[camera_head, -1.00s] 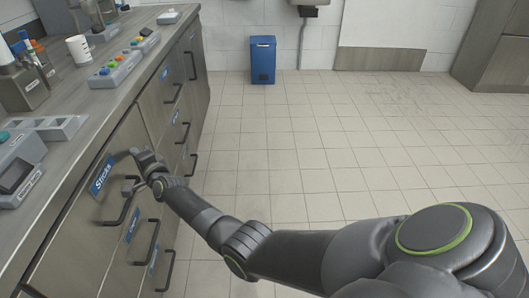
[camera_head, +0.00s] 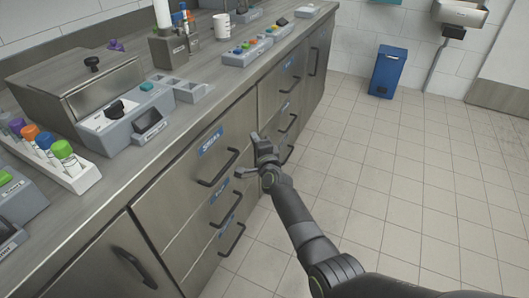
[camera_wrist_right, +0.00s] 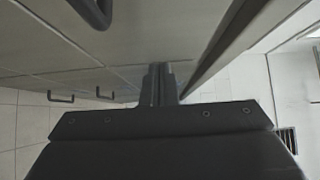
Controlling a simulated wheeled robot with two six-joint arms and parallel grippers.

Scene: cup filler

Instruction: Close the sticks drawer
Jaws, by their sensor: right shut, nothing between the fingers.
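The sticks drawer (camera_head: 183,188) is the top drawer in the grey cabinet's nearer stack, with a blue "Sticks" label (camera_head: 210,140) and a dark bar handle (camera_head: 219,168). Its front looks about level with the cabinet fronts around it; a small gap cannot be told. My right gripper (camera_head: 256,152) is just right of this handle, near the drawer's right end, shut and empty. Contact with the front cannot be told. In the right wrist view its closed fingers (camera_wrist_right: 160,86) point along the cabinet fronts. My left gripper is not in view.
More drawers with bar handles lie below (camera_head: 225,208) and beyond (camera_head: 287,83). The tiled floor (camera_head: 400,190) at right is free; a blue bin (camera_head: 386,72) stands at the back.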

